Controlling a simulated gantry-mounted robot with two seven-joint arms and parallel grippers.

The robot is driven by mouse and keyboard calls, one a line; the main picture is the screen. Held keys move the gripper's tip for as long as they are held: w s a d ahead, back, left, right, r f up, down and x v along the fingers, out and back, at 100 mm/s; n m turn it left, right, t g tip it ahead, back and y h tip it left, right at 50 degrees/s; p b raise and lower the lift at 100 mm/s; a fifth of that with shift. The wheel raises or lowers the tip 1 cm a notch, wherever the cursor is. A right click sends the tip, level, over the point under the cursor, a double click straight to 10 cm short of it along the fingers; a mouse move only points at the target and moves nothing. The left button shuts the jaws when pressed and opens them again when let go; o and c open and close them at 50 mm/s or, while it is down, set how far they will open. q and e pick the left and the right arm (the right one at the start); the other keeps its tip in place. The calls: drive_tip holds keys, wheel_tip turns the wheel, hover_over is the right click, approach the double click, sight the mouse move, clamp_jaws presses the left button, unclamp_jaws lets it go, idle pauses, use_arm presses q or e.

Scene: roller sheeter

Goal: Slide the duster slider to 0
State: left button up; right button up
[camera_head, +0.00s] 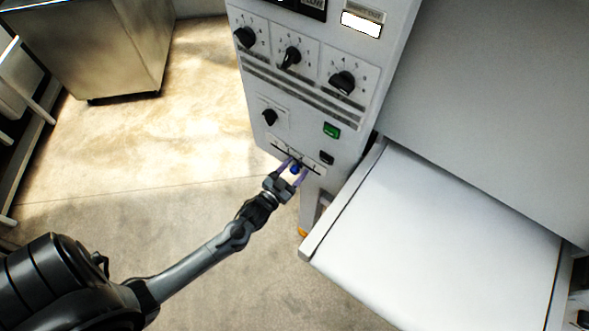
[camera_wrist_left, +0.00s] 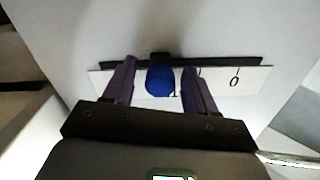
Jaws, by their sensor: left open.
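The duster slider has a blue knob (camera_wrist_left: 160,80) on a dark horizontal slot above a white label strip (camera_wrist_left: 245,78). A "0" is printed near the right end of the strip in the left wrist view, to the right of the knob. My left gripper (camera_wrist_left: 158,82) is open, with one purple finger on each side of the knob; the knob looks apart from both. In the head view the left gripper (camera_head: 294,171) is at the low front of the control panel (camera_head: 305,110), around the blue knob (camera_head: 295,169). My right gripper is not in view.
Above the slider are several black rotary knobs (camera_head: 291,56), a green switch (camera_head: 331,130) and a black switch (camera_head: 326,158). A white conveyor table (camera_head: 440,235) stands right of the panel. Open floor (camera_head: 120,190) lies to the left, with a metal cabinet (camera_head: 95,45) behind.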

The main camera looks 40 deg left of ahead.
sight(276, 146)
use_arm(q)
drive_tip(key=shift+w, duration=0.1)
drive_tip(key=shift+c, duration=0.3)
clamp_jaws()
drive_tip(key=a, duration=0.3)
drive_tip(key=a+p, duration=0.1)
drive_tip(key=a, duration=0.3)
drive_tip(key=s+a, duration=0.1)
drive_tip(key=a, duration=0.2)
drive_tip(key=shift+a+p, duration=0.2)
drive_tip(key=shift+p, duration=0.1)
drive_tip(key=shift+d+f, duration=0.1)
drive_tip(key=shift+c, duration=1.4)
unclamp_jaws()
drive_tip(key=o, duration=0.3)
drive_tip(key=shift+a, duration=0.2)
drive_tip(key=shift+o, duration=0.2)
drive_tip(key=shift+d, duration=0.1)
